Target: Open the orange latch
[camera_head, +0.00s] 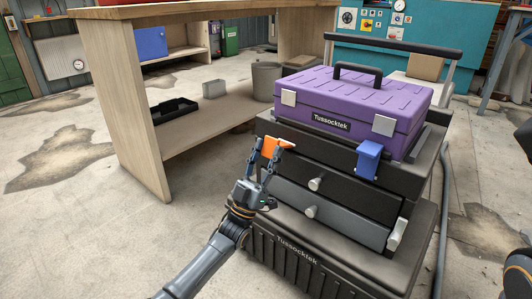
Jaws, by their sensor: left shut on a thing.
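The orange latch (269,147) is on the left front corner of the black drawer unit (325,160), near its top edge. My left gripper (268,160) is at the latch, with its fingers around it, shut on it. The fingers hide part of the latch. A blue latch (368,158) is on the right part of the same unit, sticking out at the top. Only a bit of my right arm shows at the right edge; its gripper is out of view.
A purple toolbox (350,101) with a black handle sits on the drawer unit. Round drawer knobs (315,184) stick out below the latch. A wooden workbench (133,100) stands behind to the left. The floor at the left is clear.

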